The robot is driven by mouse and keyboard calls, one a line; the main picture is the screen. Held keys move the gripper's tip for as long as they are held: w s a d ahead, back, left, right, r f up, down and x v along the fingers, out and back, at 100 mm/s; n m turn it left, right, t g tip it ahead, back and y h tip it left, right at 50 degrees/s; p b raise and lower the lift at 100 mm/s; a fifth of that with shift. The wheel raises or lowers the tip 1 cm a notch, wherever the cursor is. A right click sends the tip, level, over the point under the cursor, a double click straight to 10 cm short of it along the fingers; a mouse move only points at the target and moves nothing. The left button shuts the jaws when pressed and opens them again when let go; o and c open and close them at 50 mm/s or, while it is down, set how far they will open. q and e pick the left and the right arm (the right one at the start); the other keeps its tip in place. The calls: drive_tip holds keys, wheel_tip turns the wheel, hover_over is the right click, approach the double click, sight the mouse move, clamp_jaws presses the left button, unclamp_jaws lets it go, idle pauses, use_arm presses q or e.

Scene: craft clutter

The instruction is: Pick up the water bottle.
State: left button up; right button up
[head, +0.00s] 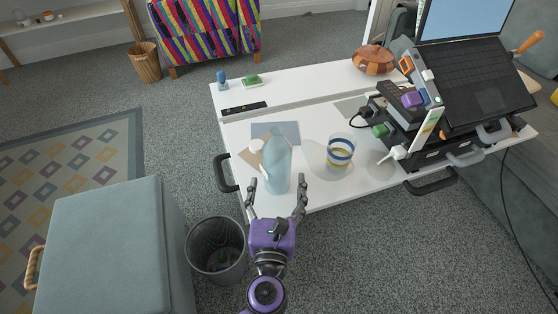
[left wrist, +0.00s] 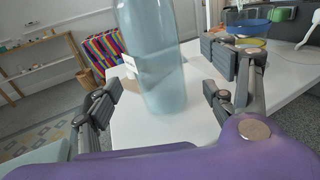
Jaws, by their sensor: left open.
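The water bottle (head: 277,163) is pale blue and stands upright near the front left of the white table (head: 309,183). In the left wrist view the bottle (left wrist: 152,55) rises ahead between the fingers, its top cut off by the frame. My left gripper (head: 276,187) is open at the table's front edge, with one finger on each side of the bottle's lower part. In the left wrist view the open fingers (left wrist: 165,95) show clear gaps to the bottle. My right gripper is not in view.
A striped glass (head: 340,152) stands right of the bottle. Flat cards (head: 284,130) lie behind it. A laptop (head: 470,82) and cluttered black organiser fill the table's right. A bin (head: 216,247) and grey-blue box (head: 105,240) stand on the floor at left.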

sight(277, 169)
use_arm(q)
drive_tip(key=w, duration=0.5)
drive_tip(key=shift+r+p, duration=0.15)
drive_tip(key=shift+p, duration=0.2)
drive_tip(key=shift+w, duration=0.25)
drive_tip(key=c, duration=1.7)
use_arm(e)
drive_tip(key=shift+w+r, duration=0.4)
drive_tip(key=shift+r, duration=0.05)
